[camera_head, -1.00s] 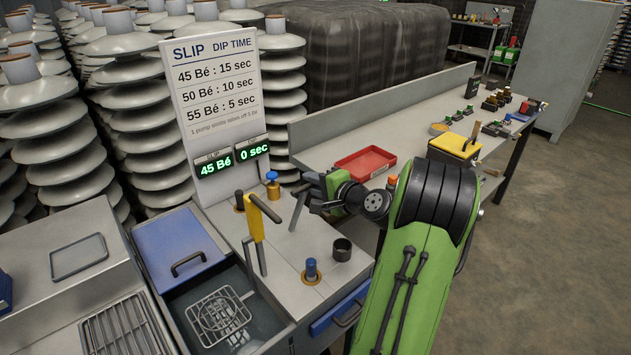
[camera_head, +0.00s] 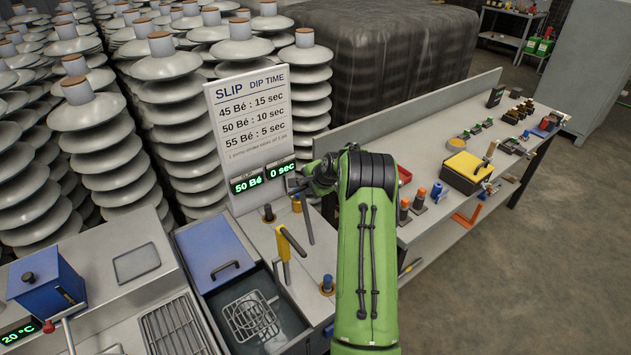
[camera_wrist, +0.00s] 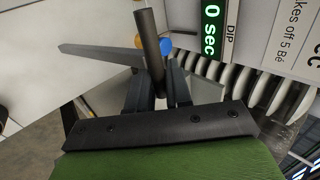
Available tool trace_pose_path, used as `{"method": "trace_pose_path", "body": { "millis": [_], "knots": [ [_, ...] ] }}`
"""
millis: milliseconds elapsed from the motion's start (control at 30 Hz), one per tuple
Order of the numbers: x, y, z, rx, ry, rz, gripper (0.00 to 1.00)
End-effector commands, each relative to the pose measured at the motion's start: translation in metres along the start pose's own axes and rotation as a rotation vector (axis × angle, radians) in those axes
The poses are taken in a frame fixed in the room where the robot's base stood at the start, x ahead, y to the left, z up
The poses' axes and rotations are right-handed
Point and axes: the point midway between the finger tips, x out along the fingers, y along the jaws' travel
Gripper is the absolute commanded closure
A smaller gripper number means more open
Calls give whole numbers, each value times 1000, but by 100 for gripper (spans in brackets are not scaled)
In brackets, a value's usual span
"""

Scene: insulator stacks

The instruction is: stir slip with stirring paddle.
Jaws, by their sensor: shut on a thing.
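My gripper (camera_head: 303,187) is shut on the stirring paddle (camera_head: 307,219), whose narrow grey shaft hangs down from it in the head view. In the wrist view my gripper (camera_wrist: 158,92) has its two dark jaws around the paddle's dark round handle (camera_wrist: 150,42); a flat grey bar (camera_wrist: 95,52) extends left from behind it. The slip tank (camera_head: 283,276) is an open basin at the front, left of and below my gripper, with dark grey contents and a wire basket (camera_head: 251,316). The paddle appears above the grey counter; its lower end is not clearly in the basin.
A slip sign (camera_head: 252,115) stands behind the counter and reads 50 Bé, 0 sec. A blue lid (camera_head: 212,252) lies behind the basin. A blue box (camera_head: 45,282) is at left. Insulator stacks (camera_head: 175,100) crowd behind.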

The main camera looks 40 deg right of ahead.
Motion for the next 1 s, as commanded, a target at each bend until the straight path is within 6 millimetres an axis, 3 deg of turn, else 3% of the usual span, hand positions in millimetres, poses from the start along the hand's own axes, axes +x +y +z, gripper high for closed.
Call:
{"method": "trace_pose_path", "body": {
  "millis": [300, 800, 833, 900, 1000],
  "knots": [
    [19, -12, 1, -2, -2, -13, 100],
    [23, -14, 1, -3, -1, -15, 100],
    [23, -14, 1, -3, -1, -15, 76],
    [22, -14, 1, -3, -2, -15, 65],
    [22, -13, 1, -2, -1, -14, 64]
  ]
}}
